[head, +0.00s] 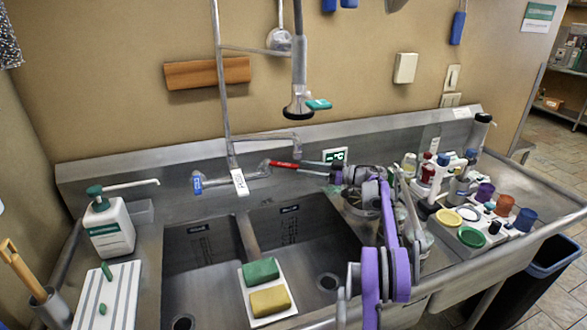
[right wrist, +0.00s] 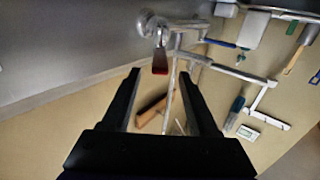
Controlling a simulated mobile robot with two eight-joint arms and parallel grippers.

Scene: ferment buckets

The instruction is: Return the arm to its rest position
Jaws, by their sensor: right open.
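My right arm (head: 388,240), purple and grey, reaches up from the bottom over the right side of the sink. Its gripper (head: 312,168) points left at the faucet, close to the red tap handle (head: 284,165). In the right wrist view the two black fingers of the gripper (right wrist: 160,75) are spread apart with nothing held between them. The red handle (right wrist: 160,62) shows just beyond the fingertips; whether a finger touches it I cannot tell. My left gripper is not in view.
The faucet with its blue handle (head: 197,183) and hanging sprayer (head: 299,105) stands behind the double sink (head: 200,262). Sponges (head: 262,271) lie on a white tray on the sink. Bottles and coloured cups (head: 505,205) crowd the right counter. A soap dispenser (head: 108,225) stands left.

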